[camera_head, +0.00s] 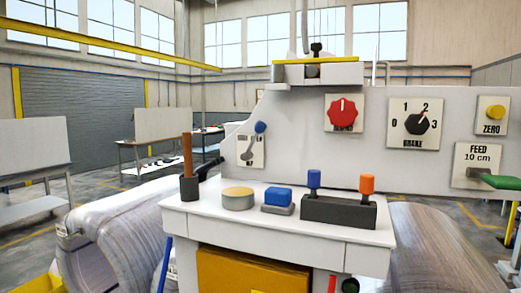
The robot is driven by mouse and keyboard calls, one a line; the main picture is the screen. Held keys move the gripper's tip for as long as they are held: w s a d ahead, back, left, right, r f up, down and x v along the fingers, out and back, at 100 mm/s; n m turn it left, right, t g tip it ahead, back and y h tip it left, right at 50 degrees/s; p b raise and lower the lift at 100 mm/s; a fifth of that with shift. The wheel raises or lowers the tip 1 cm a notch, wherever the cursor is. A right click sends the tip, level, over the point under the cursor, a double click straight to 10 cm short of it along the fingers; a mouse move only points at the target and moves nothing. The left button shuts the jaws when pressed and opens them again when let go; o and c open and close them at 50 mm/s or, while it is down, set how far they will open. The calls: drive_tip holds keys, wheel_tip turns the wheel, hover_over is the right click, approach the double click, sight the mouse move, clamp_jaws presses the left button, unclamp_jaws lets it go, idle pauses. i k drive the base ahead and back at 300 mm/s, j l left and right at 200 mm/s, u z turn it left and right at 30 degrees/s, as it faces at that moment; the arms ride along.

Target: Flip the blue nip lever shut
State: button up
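The nip lever has a blue ball knob (260,127) at its upper end and a grey arm (249,147). It is mounted on a pale plate (257,160) on the left part of the machine's grey panel. The lever tilts up and to the right, with the knob near the plate's top right corner. The lettering at the plate's bottom is too small to read surely. My gripper is not in view.
A white table (290,231) stands before the panel, holding a brown-handled tool (187,156), a round tin (238,201), a blue block (278,195) and a black rack (340,211). A red knob (341,113) and black brake dial (418,123) sit right of the lever.

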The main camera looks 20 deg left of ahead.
sight(259, 127)
drive_tip(key=u, duration=1.05)
